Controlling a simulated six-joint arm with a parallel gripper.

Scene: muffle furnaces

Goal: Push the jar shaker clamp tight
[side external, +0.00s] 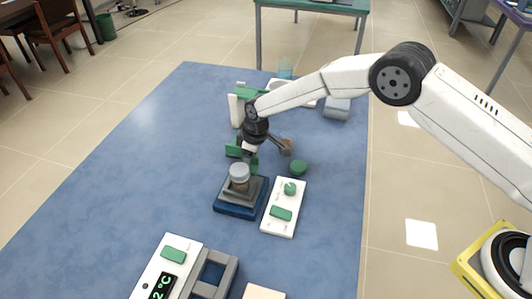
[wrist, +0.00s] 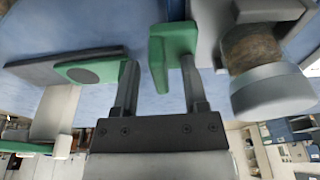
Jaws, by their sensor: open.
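The jar shaker (side external: 240,207) stands on the blue table mat, with a blue base and a dark grey top. A jar with a pale grey lid (side external: 239,170) and brownish contents stands upright on it. In the wrist view the jar (wrist: 252,45) appears at the upper right, beside a pale grey part that may be the clamp; I cannot tell how tight it is. My gripper (side external: 245,157) is just behind and above the jar, open and empty.
A white control panel (side external: 273,225) with green controls lies right of the shaker. A green round item (side external: 299,168) and a brown-tipped item (side external: 287,146) are close to the gripper. A white device with a display (side external: 165,270) is at the front. The mat's left side is clear.

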